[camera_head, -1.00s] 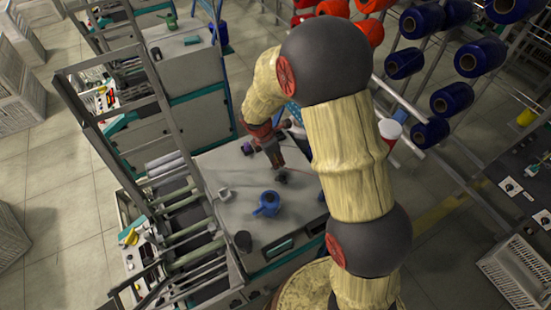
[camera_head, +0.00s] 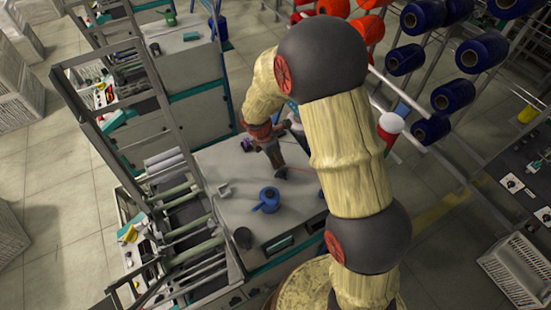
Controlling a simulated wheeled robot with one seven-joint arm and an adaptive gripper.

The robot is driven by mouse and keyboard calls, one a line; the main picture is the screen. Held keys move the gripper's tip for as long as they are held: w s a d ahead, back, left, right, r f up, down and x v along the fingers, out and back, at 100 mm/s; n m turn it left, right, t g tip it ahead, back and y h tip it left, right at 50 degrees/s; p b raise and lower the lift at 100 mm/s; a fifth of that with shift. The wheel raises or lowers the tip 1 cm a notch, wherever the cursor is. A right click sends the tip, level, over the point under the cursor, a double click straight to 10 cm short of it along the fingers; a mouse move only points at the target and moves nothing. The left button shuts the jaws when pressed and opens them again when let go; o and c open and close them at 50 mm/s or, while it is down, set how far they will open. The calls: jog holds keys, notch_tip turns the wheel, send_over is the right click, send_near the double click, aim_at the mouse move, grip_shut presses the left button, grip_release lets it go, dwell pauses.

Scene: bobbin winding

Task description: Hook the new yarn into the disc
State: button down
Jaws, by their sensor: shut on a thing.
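My gripper (camera_head: 281,171) is above the grey machine top, left of my own arm. Its fingers point down and are shut at the tips. A thin red yarn (camera_head: 303,171) runs from the fingertips to the right and passes behind my arm. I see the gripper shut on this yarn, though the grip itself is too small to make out. The disc cannot be told apart here; a small dark part shows right at the fingertips, and I cannot tell whether the yarn touches it.
A blue can (camera_head: 268,200) stands on the machine top (camera_head: 237,212), near my gripper. A small purple item (camera_head: 246,145) lies behind. Blue spools (camera_head: 432,130) hang on a rack at right.

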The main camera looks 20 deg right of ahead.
jog(key=shift+a, duration=0.1)
jog(key=shift+s+a+r, duration=0.1)
jog(key=shift+s+a, duration=0.15)
jog(key=shift+a, duration=0.95)
jog(key=shift+s+a+r, duration=0.1)
jog(key=shift+s+a, duration=0.1)
jog(key=shift+a, duration=0.95)
jog(key=shift+r+p, duration=0.1)
jog(key=shift+p, duration=0.2)
jog(key=shift+p+v, duration=1.9)
jog(key=shift+v, duration=0.4)
